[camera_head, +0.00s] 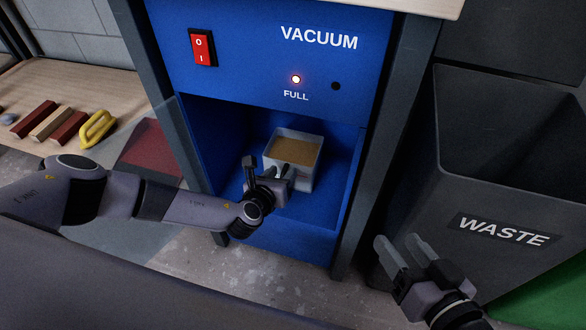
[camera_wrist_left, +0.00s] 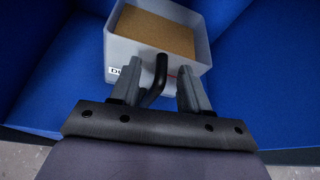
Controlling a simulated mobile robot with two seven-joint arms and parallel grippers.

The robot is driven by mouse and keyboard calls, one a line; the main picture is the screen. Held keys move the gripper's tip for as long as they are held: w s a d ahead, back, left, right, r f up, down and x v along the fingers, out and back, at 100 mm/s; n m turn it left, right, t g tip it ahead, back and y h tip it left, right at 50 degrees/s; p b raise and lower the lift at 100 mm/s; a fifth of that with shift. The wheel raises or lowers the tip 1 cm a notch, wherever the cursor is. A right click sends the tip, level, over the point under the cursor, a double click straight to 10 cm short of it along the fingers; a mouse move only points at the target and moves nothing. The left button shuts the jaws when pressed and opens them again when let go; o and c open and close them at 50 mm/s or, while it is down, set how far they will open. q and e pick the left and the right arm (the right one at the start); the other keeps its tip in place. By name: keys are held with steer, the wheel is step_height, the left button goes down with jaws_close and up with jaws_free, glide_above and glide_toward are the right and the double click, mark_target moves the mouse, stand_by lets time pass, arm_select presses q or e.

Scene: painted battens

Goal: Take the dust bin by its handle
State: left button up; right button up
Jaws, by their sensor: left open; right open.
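The dust bin (camera_head: 305,160) is a light grey open box filled with brown dust, standing in the blue recess of the vacuum cabinet. It also shows in the left wrist view (camera_wrist_left: 200,22), with a black handle (camera_wrist_left: 160,75) on its front. My left gripper (camera_head: 280,172) is at the bin's front. In the left wrist view its open fingers (camera_wrist_left: 158,88) stand on either side of the handle, with gaps visible. Part of the bin's label is hidden by a finger. My right gripper (camera_head: 405,255) is open and empty, in front of the waste bin.
The vacuum cabinet (camera_head: 250,70) has a red switch (camera_head: 202,47) and a lit FULL lamp (camera_head: 296,79). A dark waste bin (camera_head: 450,200) stands at the right. A bench at the left holds painted battens (camera_head: 50,122) and a yellow-handled tool (camera_head: 97,128). The recess walls surround the dust bin.

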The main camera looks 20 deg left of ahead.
arm_select(q)
steer(key=shift+w+f, duration=0.1)
steer(key=shift+w, duration=0.15)
jaws_close()
stand_by(1.2)
